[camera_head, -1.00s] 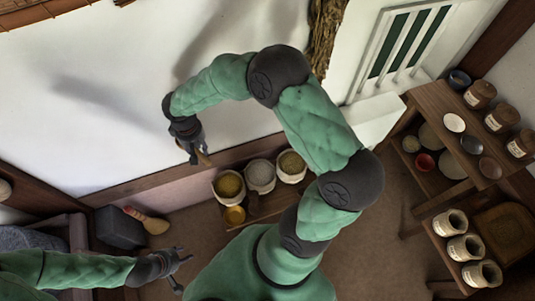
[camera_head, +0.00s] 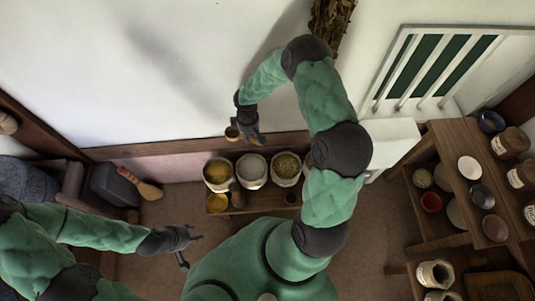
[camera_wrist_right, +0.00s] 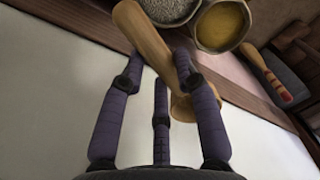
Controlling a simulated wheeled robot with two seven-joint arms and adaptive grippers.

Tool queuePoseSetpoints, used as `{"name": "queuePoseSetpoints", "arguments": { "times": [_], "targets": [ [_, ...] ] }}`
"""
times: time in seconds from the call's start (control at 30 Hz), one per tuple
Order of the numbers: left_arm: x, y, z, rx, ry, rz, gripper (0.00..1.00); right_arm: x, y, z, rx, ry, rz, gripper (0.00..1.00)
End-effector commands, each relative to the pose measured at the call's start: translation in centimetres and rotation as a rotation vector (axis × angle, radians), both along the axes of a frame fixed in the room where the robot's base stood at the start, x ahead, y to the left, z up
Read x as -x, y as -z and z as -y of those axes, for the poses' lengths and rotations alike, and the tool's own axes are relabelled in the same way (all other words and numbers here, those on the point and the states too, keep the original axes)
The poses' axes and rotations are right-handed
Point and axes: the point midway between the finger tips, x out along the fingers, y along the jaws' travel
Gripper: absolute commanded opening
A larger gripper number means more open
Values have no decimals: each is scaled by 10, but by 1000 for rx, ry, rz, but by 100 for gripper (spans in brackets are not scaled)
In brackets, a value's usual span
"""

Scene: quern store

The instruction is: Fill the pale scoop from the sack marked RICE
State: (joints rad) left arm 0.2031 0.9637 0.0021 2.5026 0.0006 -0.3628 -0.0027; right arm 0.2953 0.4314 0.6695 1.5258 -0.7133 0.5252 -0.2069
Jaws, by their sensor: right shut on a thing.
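My right gripper (camera_head: 247,137) is shut on the pale scoop (camera_head: 232,132), near the wall behind the sacks. In the right wrist view the fingers (camera_wrist_right: 160,75) close around the scoop's pale wooden body (camera_wrist_right: 148,40). Three open sacks stand in a row: one with yellow contents (camera_head: 218,172), one with whitish grain (camera_head: 252,170) and one with greenish-brown contents (camera_head: 287,168). No marking on them is legible, so I cannot read which says RICE. The scoop is apart from the sacks. My left gripper (camera_head: 188,248) is open and empty over the floor at lower left.
The sacks stand on a low wooden bench (camera_head: 262,203) against the wall. A dark block (camera_head: 113,185) and a red-handled tool (camera_head: 140,184) are left. Shelves with jars (camera_head: 510,142) stand right.

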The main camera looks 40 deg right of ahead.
Motion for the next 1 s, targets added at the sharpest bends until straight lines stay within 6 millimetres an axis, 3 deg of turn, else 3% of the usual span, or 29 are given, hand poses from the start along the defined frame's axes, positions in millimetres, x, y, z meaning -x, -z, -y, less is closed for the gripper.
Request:
{"name": "queuePoseSetpoints", "arguments": {
  "times": [0.03,0.2,0.4,0.6,1.0],
  "targets": [
    [0,2,0,0,0,0,40,6,22,9,-3,-52,-10,0],
    [1,5,0,0,1,-1,40,20,81,33,-5,-263,-10,0],
    [1,7,0,0,0,-1,40,39,133,46,-2,-457,-6,0],
    [1,8,0,0,1,-1,40,46,148,49,2,-519,-6,0],
    [1,24,0,0,0,-1,40,44,152,48,88,-523,-86,0]
  ]
}}
